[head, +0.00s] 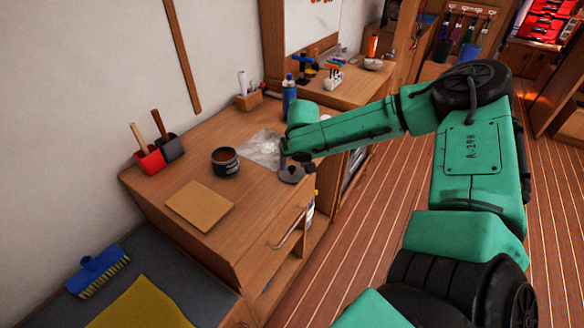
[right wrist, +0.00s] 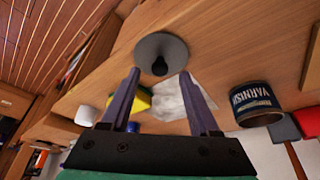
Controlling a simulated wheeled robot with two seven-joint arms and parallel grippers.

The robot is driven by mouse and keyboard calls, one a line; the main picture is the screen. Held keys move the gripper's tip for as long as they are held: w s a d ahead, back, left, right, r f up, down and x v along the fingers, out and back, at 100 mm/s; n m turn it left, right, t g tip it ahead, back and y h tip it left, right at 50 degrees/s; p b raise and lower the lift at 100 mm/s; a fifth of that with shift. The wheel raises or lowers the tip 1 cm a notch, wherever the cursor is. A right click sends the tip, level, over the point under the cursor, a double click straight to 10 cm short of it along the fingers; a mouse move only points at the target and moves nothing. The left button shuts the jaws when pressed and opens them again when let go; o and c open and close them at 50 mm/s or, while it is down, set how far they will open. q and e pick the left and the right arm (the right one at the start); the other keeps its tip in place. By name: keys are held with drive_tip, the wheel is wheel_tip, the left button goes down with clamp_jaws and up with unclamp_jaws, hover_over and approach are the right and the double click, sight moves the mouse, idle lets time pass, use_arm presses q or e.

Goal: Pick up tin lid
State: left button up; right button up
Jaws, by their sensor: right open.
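The tin lid, a grey disc with a dark knob, lies on the wooden worktop near its right edge in the head view (head: 291,177). In the right wrist view the lid (right wrist: 174,44) is just beyond the fingertips, its knob between their lines. My right gripper (right wrist: 159,75) is open and empty, its two fingers apart and not around the lid. In the head view the right gripper (head: 297,160) is close above the lid, partly hidden by its own arm. An open varnish tin (head: 226,163) stands to the left; it also shows in the wrist view (right wrist: 257,103). My left gripper is out of view.
A crumpled pale sheet (head: 260,150) lies behind the lid. A tan square board (head: 200,206) lies at the front. A blue bottle (head: 289,98) stands behind my arm. The worktop's right edge is close to the lid.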

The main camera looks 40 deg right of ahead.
drive_tip(key=shift+x, duration=1.25)
drive_tip(key=shift+r, duration=0.15)
clamp_jaws()
